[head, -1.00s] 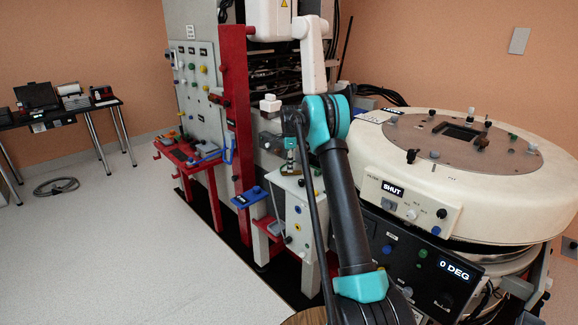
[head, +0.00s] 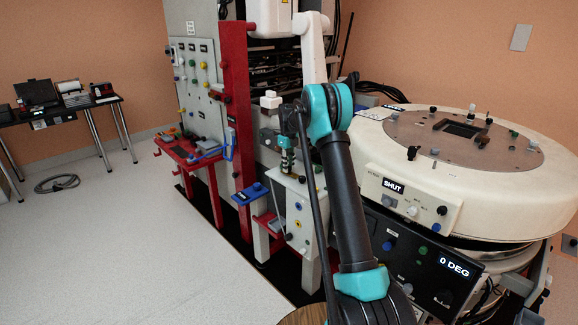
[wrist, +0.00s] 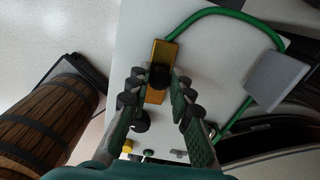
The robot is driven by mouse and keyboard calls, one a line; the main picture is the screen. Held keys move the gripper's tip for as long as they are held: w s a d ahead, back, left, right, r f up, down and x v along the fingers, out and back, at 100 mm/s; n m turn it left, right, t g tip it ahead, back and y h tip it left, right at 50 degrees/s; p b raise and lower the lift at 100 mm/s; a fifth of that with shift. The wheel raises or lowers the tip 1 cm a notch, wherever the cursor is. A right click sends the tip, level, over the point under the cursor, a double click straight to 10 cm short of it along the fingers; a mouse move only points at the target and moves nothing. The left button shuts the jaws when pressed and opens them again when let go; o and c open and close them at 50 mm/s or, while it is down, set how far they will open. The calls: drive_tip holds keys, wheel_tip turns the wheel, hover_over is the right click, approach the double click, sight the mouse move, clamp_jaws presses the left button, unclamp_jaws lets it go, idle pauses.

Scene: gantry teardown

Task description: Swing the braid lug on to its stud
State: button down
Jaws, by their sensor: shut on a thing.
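The braid lug (wrist: 162,54) is a brass-yellow flat bar with a black knob (wrist: 158,76) on it, over a pale panel face in the wrist view. The green braid (wrist: 212,14) runs from its upper end and loops right to a grey block (wrist: 278,80). My gripper (wrist: 157,84) has its two fingers on either side of the black knob, shut on it. A dark round part (wrist: 141,122) shows beside the left finger; I cannot tell whether it is the stud. In the head view my gripper (head: 287,160) is small and partly hidden by my arm, at the white cabinet (head: 297,207).
A wooden barrel (wrist: 45,118) stands at the left of the wrist view. In the head view, the large cream ring housing (head: 480,190) fills the right and a red post (head: 236,120) stands left of the cabinet. Open floor (head: 110,255) lies to the left.

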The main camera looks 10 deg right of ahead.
drive_tip(key=shift+s+a+m, duration=0.1)
drive_tip(key=shift+a+m, duration=0.05)
drive_tip(key=shift+m, duration=0.35)
drive_tip(key=c, duration=1.3)
unclamp_jaws()
drive_tip(key=shift+c, duration=0.2)
wheel_tip(320, 180, up, 12)
drive_tip(key=shift+s, duration=0.15)
